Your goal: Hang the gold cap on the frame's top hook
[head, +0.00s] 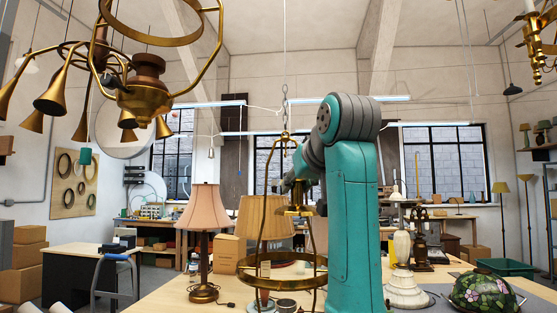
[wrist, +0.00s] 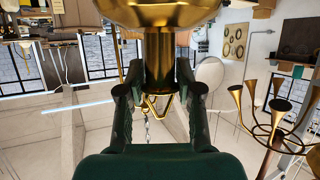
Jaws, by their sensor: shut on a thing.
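The gold cap (head: 295,210) is held inside the upper part of the brass frame in the head view. In the wrist view the cap (wrist: 160,14) shows its wide rim at the top and a narrow neck. My gripper (wrist: 157,70) is shut on that neck, one dark finger on each side. The brass frame (head: 267,183) hangs upright from a chain, with a wide ring (head: 282,287) low down. The frame's top (wrist: 161,107) shows as a bent gold piece just beyond the cap's neck in the wrist view. I cannot tell whether cap and hook touch.
A pink-shaded lamp (head: 204,211) and a pleated-shade lamp (head: 264,217) stand left of and behind the frame on the wooden table (head: 150,300). A stained-glass shade (head: 485,290) lies at right. A brass chandelier (head: 145,97) hangs at upper left.

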